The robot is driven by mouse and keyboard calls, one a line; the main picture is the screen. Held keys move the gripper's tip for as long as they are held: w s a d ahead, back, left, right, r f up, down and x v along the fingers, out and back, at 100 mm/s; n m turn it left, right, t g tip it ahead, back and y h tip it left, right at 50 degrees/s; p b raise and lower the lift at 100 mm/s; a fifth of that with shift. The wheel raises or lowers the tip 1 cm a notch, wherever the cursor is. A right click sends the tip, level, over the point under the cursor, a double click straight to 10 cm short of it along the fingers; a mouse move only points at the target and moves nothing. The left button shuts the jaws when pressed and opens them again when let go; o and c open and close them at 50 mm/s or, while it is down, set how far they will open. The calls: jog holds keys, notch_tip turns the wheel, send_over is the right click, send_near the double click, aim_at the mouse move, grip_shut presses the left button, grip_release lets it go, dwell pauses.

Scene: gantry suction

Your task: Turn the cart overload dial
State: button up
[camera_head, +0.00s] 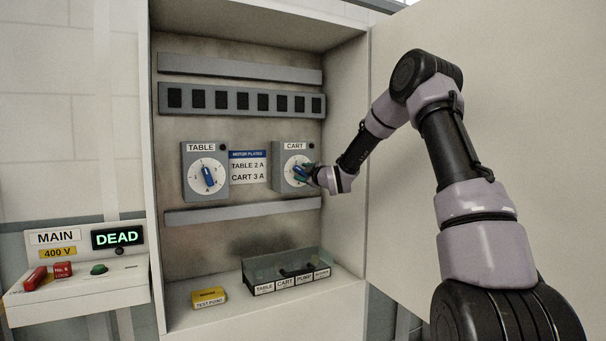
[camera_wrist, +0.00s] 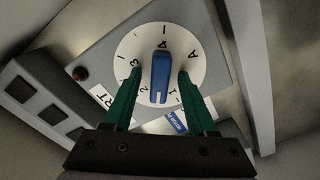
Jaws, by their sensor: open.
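The cart overload dial (camera_head: 296,170) is a white numbered disc on a grey box labelled CART, inside the open cabinet. Its blue knob (camera_wrist: 160,77) shows clearly in the wrist view, lined up lengthwise between my fingers. My gripper (camera_head: 308,174) is at the dial in the head view and partly covers it. In the wrist view my gripper (camera_wrist: 158,82) has its two green fingers apart, one on each side of the blue knob, with a gap on both sides. A white line marks the knob's end nearest my gripper.
The TABLE dial (camera_head: 207,178) is to the left. The motor plates sign (camera_head: 248,167) reads TABLE 2 A and CART 3 A. A labelled tray (camera_head: 290,273) and a yellow test point block (camera_head: 208,297) sit on the cabinet floor. A DEAD sign (camera_head: 117,237) is lit at left.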

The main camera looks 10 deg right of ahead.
jog(key=shift+c, duration=0.3)
grip_shut()
jog(key=shift+m, duration=0.4)
jog(key=m, duration=0.4)
jog(key=shift+m, duration=0.3)
jog(key=m, duration=1.5)
jog(key=shift+f+m, duration=0.1)
jog(key=shift+m, duration=0.3)
